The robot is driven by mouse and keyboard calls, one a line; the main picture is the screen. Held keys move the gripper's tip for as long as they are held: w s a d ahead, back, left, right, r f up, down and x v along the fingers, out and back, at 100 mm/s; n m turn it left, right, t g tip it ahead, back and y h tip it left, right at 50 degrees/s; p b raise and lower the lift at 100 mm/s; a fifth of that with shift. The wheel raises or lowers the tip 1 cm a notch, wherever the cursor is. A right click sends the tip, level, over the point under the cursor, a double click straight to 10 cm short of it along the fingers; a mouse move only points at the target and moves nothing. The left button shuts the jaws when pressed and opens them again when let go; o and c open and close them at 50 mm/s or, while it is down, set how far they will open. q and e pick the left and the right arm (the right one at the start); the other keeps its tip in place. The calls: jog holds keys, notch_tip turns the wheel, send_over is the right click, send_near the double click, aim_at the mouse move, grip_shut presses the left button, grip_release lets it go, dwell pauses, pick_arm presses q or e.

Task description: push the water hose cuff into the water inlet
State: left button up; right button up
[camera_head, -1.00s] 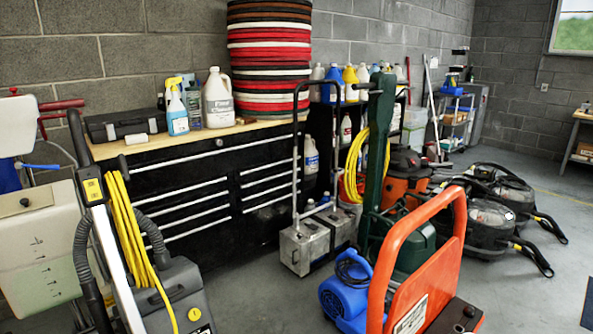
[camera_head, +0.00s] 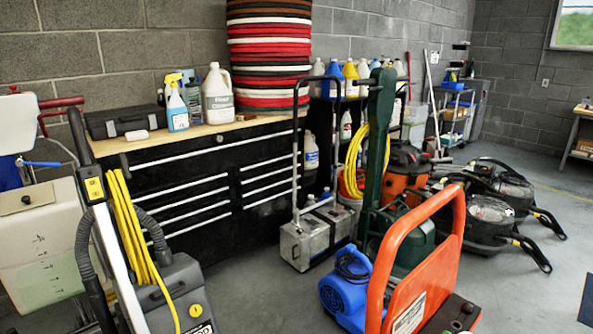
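Neither of my grippers is in the head view. I cannot make out a water hose cuff or a water inlet for certain. A grey ribbed hose (camera_head: 84,255) runs down the upright handle of a floor machine (camera_head: 170,290) at the left. A pale translucent tank (camera_head: 45,245) with level marks stands beside it, with a dark round fitting on its upper front. A blue lever (camera_head: 42,164) sticks out above the tank.
A black tool chest (camera_head: 200,195) with a wooden top stands against the wall, bearing bottles and red, black and white pads (camera_head: 268,60). An orange machine frame (camera_head: 420,250) and blue blower (camera_head: 345,292) stand in front. Grey floor (camera_head: 255,290) is open between the machines.

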jog(key=shift+c, duration=0.3)
grip_shut()
dwell(0.3)
jog(key=shift+s+d, duration=0.1)
jog(key=shift+s+d, duration=0.2)
jog(key=shift+s, duration=0.05)
jog(key=shift+p+v, duration=0.35)
jog(key=shift+v, duration=0.4)
jog(key=shift+p+v, duration=0.4)
jog(key=shift+v, duration=1.45)
